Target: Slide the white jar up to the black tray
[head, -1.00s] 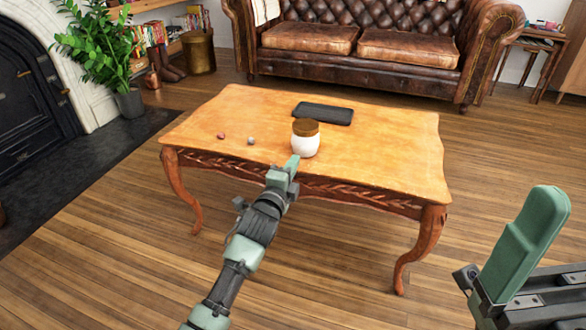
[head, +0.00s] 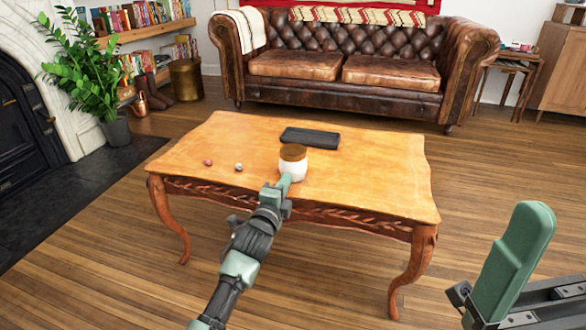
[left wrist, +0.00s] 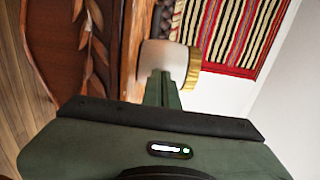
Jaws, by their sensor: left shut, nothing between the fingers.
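The white jar (head: 293,169) with a brown lid stands upright on the wooden table (head: 215,140). The black tray (head: 310,138) lies flat on the table just behind it, slightly right, with a small gap of table seeming to show between them. My left gripper (head: 284,182) is shut and empty, its fingertips at the near side of the jar, overlapping its lower edge. In the left wrist view the fingers (left wrist: 161,88) point at the jar (left wrist: 165,62); touching or just short of it, I cannot tell.
Two small balls, one reddish (head: 208,162) and one grey (head: 238,167), lie on the table left of the jar. The tabletop right of the jar is clear. A brown leather sofa (head: 345,70) stands behind the table, a potted plant (head: 115,130) at left.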

